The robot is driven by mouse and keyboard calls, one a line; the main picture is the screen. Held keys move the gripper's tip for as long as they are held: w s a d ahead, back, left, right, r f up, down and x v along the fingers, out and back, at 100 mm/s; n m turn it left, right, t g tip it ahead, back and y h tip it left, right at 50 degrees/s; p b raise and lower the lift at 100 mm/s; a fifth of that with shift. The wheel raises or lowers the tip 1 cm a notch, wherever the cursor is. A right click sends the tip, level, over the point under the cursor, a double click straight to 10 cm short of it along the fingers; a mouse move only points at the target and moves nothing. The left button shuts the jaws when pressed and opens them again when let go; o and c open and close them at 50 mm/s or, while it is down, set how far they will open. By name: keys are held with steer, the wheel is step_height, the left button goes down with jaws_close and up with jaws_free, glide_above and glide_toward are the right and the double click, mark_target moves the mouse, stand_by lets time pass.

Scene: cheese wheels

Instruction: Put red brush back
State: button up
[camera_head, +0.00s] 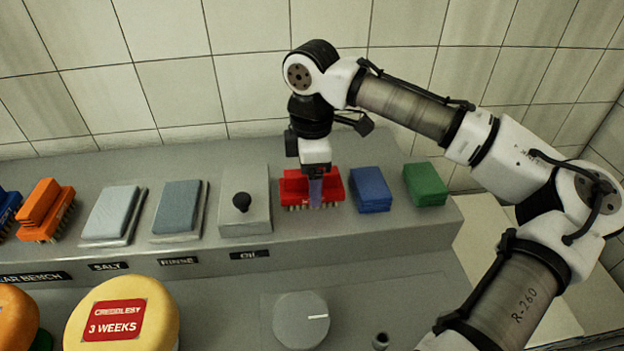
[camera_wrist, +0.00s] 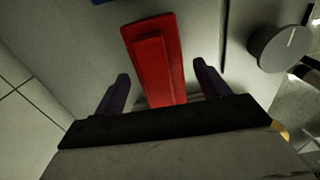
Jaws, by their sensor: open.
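In the wrist view, the red brush (camera_wrist: 158,62) lies between the two dark fingers of my gripper (camera_wrist: 160,85). The fingers are spread, with a gap on each side of the brush. The brush's far side is hidden in the head view.
A blue block (camera_head: 370,190) and a green block (camera_head: 425,184) stand close on the right. Further left are grey pads and an orange brush (camera_head: 45,210).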

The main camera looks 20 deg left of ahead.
step_height(320, 180, up, 11)
steer(key=b, duration=0.1)
steer(key=shift+b, duration=0.3)
stand_by(1.1)
